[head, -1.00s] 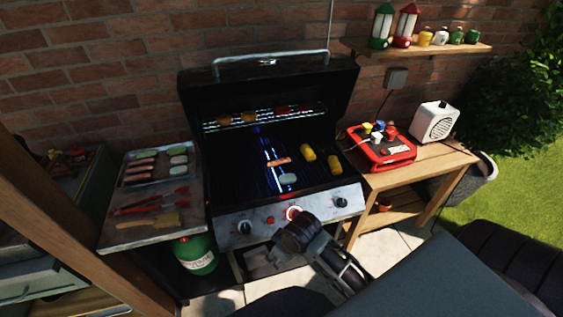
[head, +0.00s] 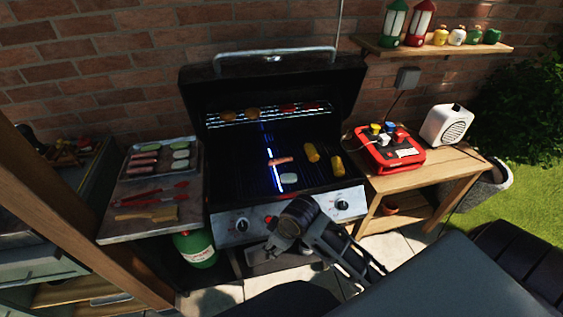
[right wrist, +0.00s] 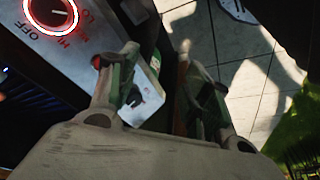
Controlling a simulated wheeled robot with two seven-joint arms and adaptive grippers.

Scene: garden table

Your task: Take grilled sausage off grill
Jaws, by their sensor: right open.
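The grilled sausage (head: 281,160) is a small reddish-brown piece lying on the dark grate of the open grill (head: 235,185), left of the corn cobs. A pale green slice (head: 289,179) lies just in front of it. My right arm reaches in from the lower right in the head view, in front of the grill's control panel, well short of the sausage. In the right wrist view my right gripper (right wrist: 158,58) is open with nothing between its fingers, beside a glowing red-ringed knob (right wrist: 50,12). My left gripper is not seen.
Two yellow corn cobs (head: 311,152) lie on the grate, and a rack (head: 230,119) with food crosses behind. The left side shelf (head: 115,228) holds a food tray (head: 130,170), red tongs (head: 160,193) and a brush. A red box (head: 388,150) stands on the right wooden table (head: 450,165).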

